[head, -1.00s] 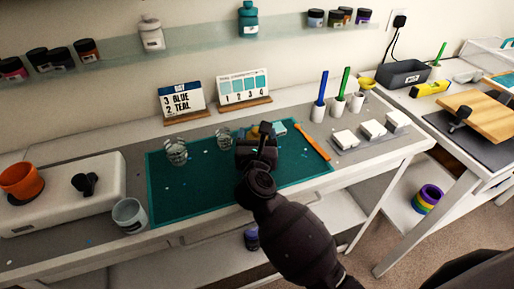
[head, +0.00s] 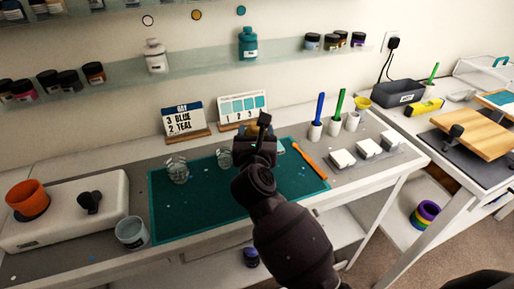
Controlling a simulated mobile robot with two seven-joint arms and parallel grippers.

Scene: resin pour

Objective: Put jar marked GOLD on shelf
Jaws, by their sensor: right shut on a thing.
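My right gripper (head: 264,122) is over the back of the green mat, in front of the swatch card. It is shut on a small dark jar with a gold-brown part (head: 263,117). The gripper hides most of this jar, and I cannot read a label on it. The glass shelf (head: 200,62) runs along the wall behind the bench. It carries dark jars at the left, a white bottle (head: 156,56), a teal bottle (head: 248,44) and several small jars (head: 333,41) at the right. My left gripper is not in view.
Two clear cups (head: 177,170) stand on the green mat (head: 200,212). Two cards (head: 183,118) stand behind it. Colored-handled tools in white cups (head: 316,131) and white blocks (head: 368,147) are at the right. The shelf has bare stretches beside the teal bottle.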

